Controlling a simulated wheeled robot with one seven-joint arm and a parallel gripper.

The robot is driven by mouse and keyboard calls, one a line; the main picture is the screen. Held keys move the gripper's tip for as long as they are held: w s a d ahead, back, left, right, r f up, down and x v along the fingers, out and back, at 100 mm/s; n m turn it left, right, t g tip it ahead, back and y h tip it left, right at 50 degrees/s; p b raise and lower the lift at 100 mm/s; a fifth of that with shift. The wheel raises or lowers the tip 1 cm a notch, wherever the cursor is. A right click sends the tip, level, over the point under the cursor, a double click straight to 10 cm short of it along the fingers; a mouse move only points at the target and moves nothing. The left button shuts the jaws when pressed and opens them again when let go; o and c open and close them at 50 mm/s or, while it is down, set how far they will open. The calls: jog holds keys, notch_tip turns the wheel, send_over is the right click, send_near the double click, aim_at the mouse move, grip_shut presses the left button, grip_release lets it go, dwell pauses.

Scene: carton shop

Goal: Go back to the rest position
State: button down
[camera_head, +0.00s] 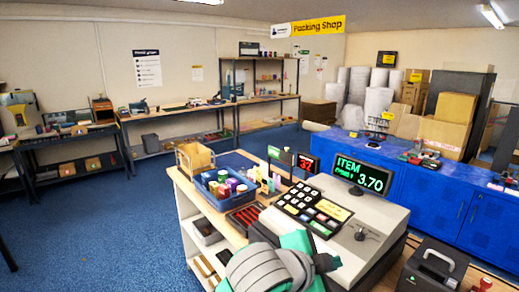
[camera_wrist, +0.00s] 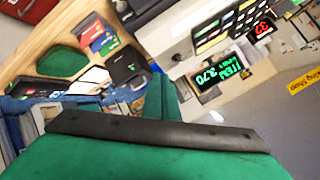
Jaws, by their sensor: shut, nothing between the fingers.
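My gripper (camera_wrist: 163,98) shows in the wrist view as green and black parts, with the green fingers together and nothing held between them. It is in the air over the counter area, tilted relative to the room. In the head view my grey and green arm (camera_head: 272,270) is folded low at the bottom centre, in front of the cash register (camera_head: 372,222). The fingertips cannot be made out clearly there. The register's green display (camera_head: 362,176) reads ITEM and 3.70; the display also shows in the wrist view (camera_wrist: 225,72).
A blue crate (camera_head: 208,190) of coloured jars stands on the wooden counter left of the register. A black case (camera_head: 432,268) stands at the lower right. Blue cabinets (camera_head: 440,200) line the right, shelves (camera_head: 262,95) the back. Blue floor (camera_head: 95,225) is open at left.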

notch_tip(320, 180, down, 11)
jog(key=w+a+n+t+h, duration=0.1)
jog(key=n+t, duration=0.7)
jog(key=n, duration=0.6)
jog(key=s+a+f+n+t+y, duration=0.1)
jog(key=s+a+f+n+y, duration=0.25)
jog(key=f, duration=0.25)
jog(key=s+a+f+n+y, duration=0.2)
jog(key=s+f+y, duration=0.1)
jog(key=s+f, duration=0.3)
jog(key=s+a+f+y, duration=0.1)
jog(key=s+a+f, duration=0.2)
jog(key=s, duration=0.5)
jog(key=s+a+f+m+g+y, duration=0.1)
jog(key=s+a+f, duration=0.2)
jog(key=s, duration=0.6)
jog(key=s+a+f+y, duration=0.1)
jog(key=s+a+f, duration=0.2)
jog(key=s, duration=0.6)
jog(key=shift+f+g, duration=0.15)
jog(key=shift+g, duration=0.15)
